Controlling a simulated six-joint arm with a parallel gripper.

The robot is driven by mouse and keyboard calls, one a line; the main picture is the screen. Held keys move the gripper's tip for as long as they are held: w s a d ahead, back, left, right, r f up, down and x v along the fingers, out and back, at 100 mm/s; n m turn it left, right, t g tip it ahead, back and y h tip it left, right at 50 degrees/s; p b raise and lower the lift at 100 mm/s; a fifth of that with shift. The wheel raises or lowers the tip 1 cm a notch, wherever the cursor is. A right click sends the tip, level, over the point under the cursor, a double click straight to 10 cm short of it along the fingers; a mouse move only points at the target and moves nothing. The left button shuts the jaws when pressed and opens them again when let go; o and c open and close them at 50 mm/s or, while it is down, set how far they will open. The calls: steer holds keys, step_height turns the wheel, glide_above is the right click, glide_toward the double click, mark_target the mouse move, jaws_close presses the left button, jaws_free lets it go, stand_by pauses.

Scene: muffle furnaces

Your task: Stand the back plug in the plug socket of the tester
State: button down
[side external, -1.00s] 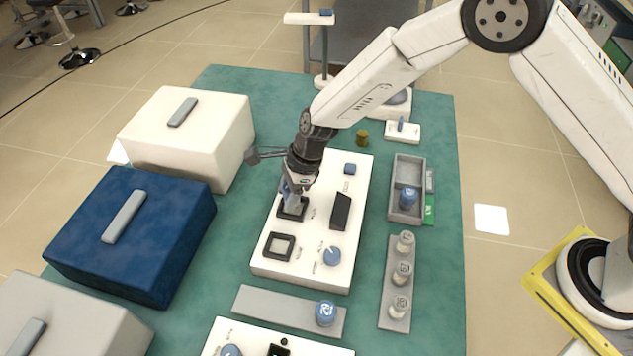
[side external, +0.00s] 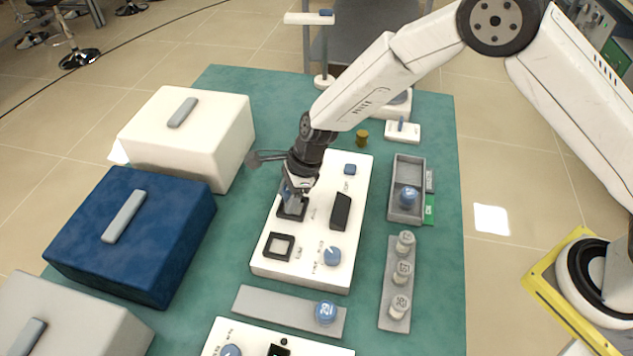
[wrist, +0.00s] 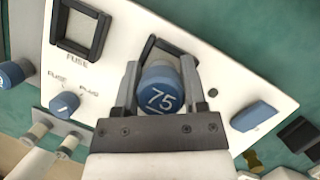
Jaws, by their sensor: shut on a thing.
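My gripper (wrist: 160,88) is shut on a blue-capped plug marked 75 (wrist: 160,88), which stands between its two grey fingers. In the side view my gripper (side external: 292,203) points down at the black-framed plug socket (side external: 290,213) of the white tester (side external: 318,268). In the wrist view part of the socket frame (wrist: 168,46) shows just beyond the plug. The fingers and cap hide the plug's lower end, so I cannot tell how deep it sits. The tester also has an empty square fuse socket (side external: 279,247) and a blue knob (side external: 332,256).
A grey tray (side external: 395,212) holds another blue-capped piece (side external: 408,197). A grey rack (side external: 394,316) holds several pale fuses. Another blue piece (side external: 326,313) stands on a grey strip (side external: 265,304). White (side external: 215,135) and blue (side external: 165,235) furnaces stand left. A black switch (side external: 340,211) is close right.

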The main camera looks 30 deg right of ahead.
steer(key=shift+f, duration=0.45)
steer(key=shift+c, duration=0.3)
jaws_free()
steer(key=shift+o, duration=0.3)
steer(key=shift+r, duration=4)
steer(key=shift+d, duration=0.1)
steer(key=s+d+r+n+t+h, duration=0.1)
steer(key=s+d+r+n+h, duration=0.1)
steer(key=s+d+n, duration=0.7)
steer(key=s+d+r+n+h, duration=0.2)
steer(key=s+d+r+n, duration=0.2)
steer(key=s+d+n, duration=0.5)
steer(key=d+n, duration=0.2)
steer(key=d, duration=0.6)
steer(key=shift+s+r+t+h, duration=0.2)
steer(key=shift+s+t+h, duration=0.1)
steer(key=shift+s+t, duration=0.1)
